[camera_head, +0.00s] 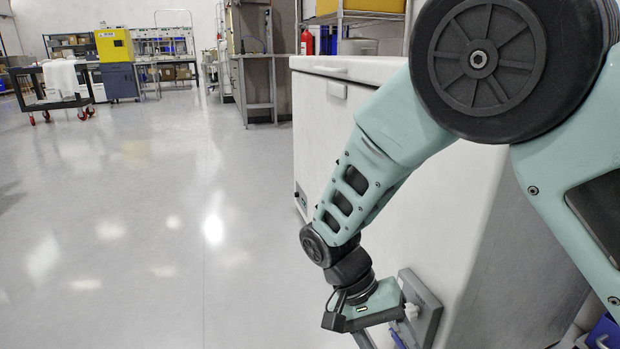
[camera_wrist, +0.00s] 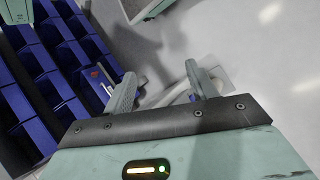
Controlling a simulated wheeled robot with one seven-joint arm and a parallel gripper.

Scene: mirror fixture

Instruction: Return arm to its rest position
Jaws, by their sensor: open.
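My gripper (camera_wrist: 160,80) shows in the wrist view with its two grey fingers apart. No object is held between them; pale floor and a light, curved shape lie behind the gap. In the head view, my arm is bent at the elbow and reaches down to the lower middle, with the wrist low in front of a white chest-like unit (camera_head: 325,130). The fingers are hard to make out there. A grey slab (camera_head: 425,300) shows close beside the wrist; I cannot tell whether they touch.
Blue bins (camera_wrist: 40,75) in a rack line the left of the wrist view. In the head view, a black cart (camera_head: 38,88) with a white cloth and a yellow cabinet (camera_head: 115,45) stand far back. The floor (camera_head: 130,220) at left is clear.

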